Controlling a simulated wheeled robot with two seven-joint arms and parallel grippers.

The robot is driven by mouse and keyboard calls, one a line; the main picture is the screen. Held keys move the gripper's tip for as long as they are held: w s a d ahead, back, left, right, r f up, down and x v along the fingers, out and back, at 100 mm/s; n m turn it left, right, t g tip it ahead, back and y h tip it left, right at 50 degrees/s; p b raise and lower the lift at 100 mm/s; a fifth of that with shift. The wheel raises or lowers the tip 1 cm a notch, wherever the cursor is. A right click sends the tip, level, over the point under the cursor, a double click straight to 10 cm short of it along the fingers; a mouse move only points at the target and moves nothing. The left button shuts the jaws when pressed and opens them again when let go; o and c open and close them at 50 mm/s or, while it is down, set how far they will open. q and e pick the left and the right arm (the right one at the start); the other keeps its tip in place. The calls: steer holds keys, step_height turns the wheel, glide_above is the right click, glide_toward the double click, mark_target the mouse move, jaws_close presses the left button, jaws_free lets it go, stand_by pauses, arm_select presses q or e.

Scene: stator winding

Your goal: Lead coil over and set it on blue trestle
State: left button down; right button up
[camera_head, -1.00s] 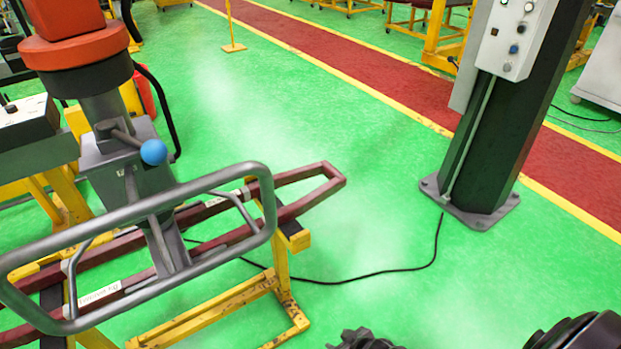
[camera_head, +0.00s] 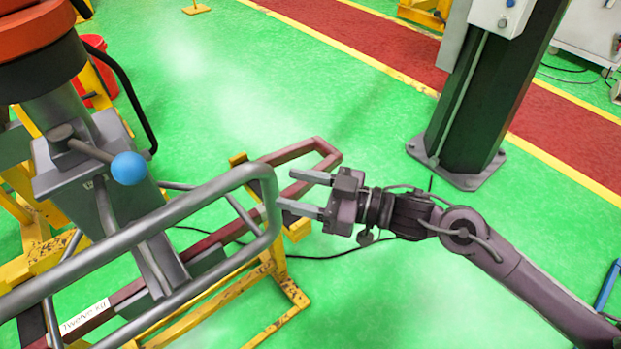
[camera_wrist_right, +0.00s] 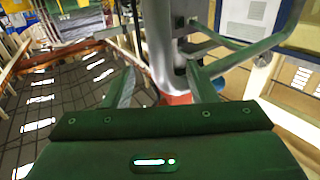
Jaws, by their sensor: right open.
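The coil (camera_head: 322,151) is a long dark red loop with pointed ends, with a white label near its lower left. It lies on a yellow trestle (camera_head: 265,272), under the grey tubular handle frame (camera_head: 262,172) of a lifting device with a blue knob (camera_head: 128,168). My right gripper (camera_head: 304,191) is open, its fingertips close to the frame's right end; I cannot tell whether they touch. In the right wrist view, its fingers (camera_wrist_right: 160,85) stand apart with grey tubes beyond them. My left gripper is out of view.
A black post (camera_head: 468,120) with a grey control box stands on the floor at upper right. A blue bar (camera_head: 607,286) shows at the right edge; I cannot tell if it is the blue trestle.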

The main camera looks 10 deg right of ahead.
mark_target(262, 181)
steer(key=shift+w+a+r, duration=0.15)
steer(key=shift+a+r, duration=0.05)
steer(key=shift+a, duration=0.15)
steer(key=p+x, duration=0.2)
steer(key=x, duration=0.4)
steer(key=shift+w+a+f, duration=0.1)
steer(key=shift+a+f, duration=0.05)
steer(key=shift+a, duration=0.2)
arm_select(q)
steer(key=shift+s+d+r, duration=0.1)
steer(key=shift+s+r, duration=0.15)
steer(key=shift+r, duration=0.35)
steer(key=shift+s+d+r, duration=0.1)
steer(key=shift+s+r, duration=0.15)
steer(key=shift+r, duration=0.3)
arm_select(e)
jaws_close()
stand_by(1.6)
